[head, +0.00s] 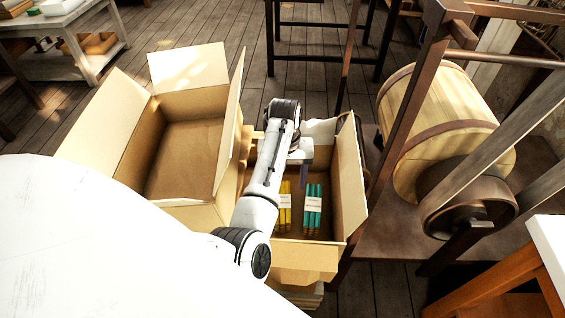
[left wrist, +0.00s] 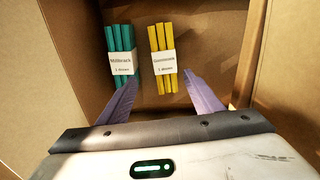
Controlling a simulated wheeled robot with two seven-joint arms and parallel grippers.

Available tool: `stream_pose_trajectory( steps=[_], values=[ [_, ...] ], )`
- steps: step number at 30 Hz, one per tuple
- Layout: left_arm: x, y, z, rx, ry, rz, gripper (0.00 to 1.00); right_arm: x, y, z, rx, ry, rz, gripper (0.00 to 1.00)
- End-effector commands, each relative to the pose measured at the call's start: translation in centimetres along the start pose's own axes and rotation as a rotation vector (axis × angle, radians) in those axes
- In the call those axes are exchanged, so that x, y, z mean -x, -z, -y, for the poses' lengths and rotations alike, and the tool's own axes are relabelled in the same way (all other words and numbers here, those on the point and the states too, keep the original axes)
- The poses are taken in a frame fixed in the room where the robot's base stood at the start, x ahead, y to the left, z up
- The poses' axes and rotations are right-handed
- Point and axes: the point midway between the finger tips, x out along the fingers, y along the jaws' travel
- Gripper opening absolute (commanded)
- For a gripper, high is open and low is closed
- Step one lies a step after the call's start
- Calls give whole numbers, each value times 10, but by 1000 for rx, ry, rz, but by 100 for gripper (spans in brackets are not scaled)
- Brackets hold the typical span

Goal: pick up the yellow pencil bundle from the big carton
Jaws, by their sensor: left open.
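The yellow pencil bundle (head: 285,214) lies on the floor of the right-hand open carton (head: 350,180), partly hidden by my left arm in the head view. It has a white paper band and also shows in the left wrist view (left wrist: 163,60). A teal pencil bundle (head: 313,212) lies beside it, and in the left wrist view (left wrist: 121,60) it is on the left. My left gripper (left wrist: 160,78) is open and empty, with its purple fingers pointing toward the yellow bundle. In the head view my left gripper (head: 304,172) is over the carton. My right gripper is not in view.
A second open carton (head: 183,160) stands close on the left and looks empty inside. A wooden drum machine (head: 440,130) with dark frame posts stands at the right. Carton walls and raised flaps surround my left gripper's working space.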

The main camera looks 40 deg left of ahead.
Motion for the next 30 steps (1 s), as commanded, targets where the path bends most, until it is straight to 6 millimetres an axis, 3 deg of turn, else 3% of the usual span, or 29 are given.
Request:
stream_pose_trajectory(
  steps=[7,14,22,30],
  values=[
    [-36,-7,6,-3,23,31,59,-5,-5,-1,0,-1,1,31],
    [-54,-7,6,-1,21,27,59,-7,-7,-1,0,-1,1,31],
    [-93,-10,11,-1,20,28,59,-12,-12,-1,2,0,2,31],
    [-102,-10,11,0,19,25,59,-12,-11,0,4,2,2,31]
  ],
)
